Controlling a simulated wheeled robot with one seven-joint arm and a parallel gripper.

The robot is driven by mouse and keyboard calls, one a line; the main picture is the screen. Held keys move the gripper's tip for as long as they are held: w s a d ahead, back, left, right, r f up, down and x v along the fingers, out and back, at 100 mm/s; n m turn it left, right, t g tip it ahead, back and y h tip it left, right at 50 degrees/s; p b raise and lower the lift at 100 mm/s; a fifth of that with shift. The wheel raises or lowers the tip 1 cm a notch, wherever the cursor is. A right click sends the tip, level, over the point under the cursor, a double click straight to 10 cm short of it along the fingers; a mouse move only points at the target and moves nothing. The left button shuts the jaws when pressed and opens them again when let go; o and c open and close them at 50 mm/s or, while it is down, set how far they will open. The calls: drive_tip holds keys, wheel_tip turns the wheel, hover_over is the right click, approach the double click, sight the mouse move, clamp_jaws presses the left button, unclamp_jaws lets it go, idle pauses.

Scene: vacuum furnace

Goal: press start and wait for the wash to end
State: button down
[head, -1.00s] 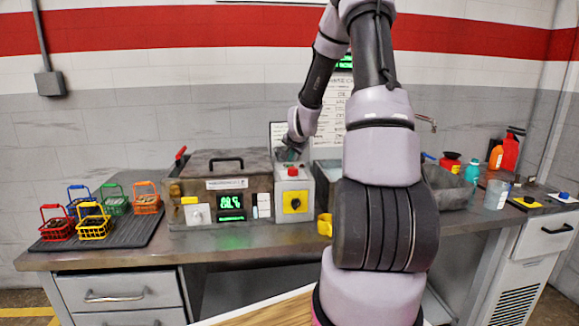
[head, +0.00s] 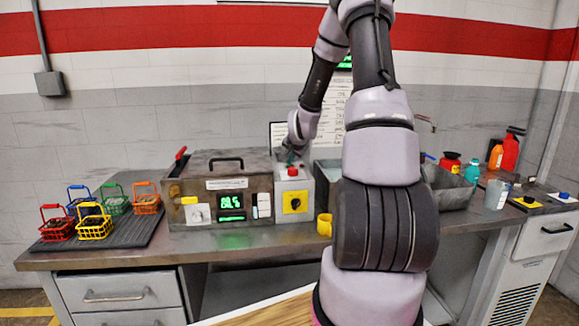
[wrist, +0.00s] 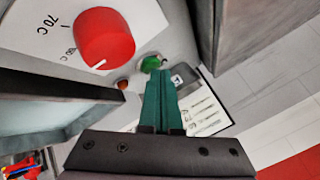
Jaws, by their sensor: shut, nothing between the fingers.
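The washer (head: 200,188) is a stained metal box with its lid down and a green lit display (head: 231,201). A grey control box (head: 295,213) stands at its right side, with a red knob (head: 292,171) on top and a black dial on a yellow plate (head: 295,202). In the wrist view, a green button (wrist: 150,64) sits on the panel beside the red knob (wrist: 104,38). My gripper (wrist: 158,76) is shut and empty, its green fingertips right at the green button. I cannot tell whether they touch it. In the head view my gripper (head: 288,155) is behind the control box top.
Several coloured baskets (head: 94,228) stand on a dark mat (head: 126,231) at the left. A yellow mug (head: 324,225) stands right of the control box. A grey basin (head: 452,193) and bottles (head: 496,157) are at the right. My arm hides the bench centre-right.

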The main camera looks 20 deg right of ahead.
drive_tip(key=shift+f, duration=0.15)
idle(0.3)
drive_tip(key=shift+r, duration=0.8)
drive_tip(key=shift+r, duration=0.1)
drive_tip(key=shift+r, duration=2.4)
